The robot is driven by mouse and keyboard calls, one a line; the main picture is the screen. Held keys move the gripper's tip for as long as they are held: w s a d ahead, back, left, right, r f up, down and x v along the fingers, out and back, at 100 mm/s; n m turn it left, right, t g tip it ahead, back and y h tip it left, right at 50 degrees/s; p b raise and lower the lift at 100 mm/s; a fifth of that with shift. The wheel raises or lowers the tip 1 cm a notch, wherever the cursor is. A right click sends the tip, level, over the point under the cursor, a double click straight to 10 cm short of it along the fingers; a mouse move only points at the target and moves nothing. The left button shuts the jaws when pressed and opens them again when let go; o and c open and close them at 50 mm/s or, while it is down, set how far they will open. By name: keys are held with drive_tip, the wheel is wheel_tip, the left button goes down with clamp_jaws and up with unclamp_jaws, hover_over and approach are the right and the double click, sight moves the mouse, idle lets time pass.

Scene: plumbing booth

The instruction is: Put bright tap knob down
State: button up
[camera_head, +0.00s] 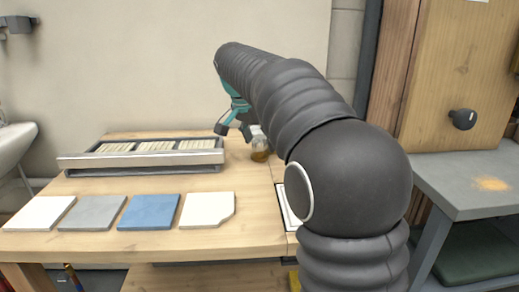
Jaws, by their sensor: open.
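My gripper (233,129) is teal and dark, open, and hangs above the back right part of the wooden table, near the right end of a long slotted tray. Nothing shows between its fingers. Just right of it stands a small shiny object (260,152) with a pale top and an amber lower part, partly hidden by my arm. I cannot tell whether this is the bright tap knob. No other bright knob shows.
The long tray (75,161) lies on the wooden table (255,216). White, grey and blue tiles (150,212) line the front. A dark knob (462,119) is on a wooden panel (450,60). A grey bench (445,180) stands at right. My arm hides the table's right side.

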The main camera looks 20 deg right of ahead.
drive_tip(key=shift+x, duration=1.1)
clamp_jaws()
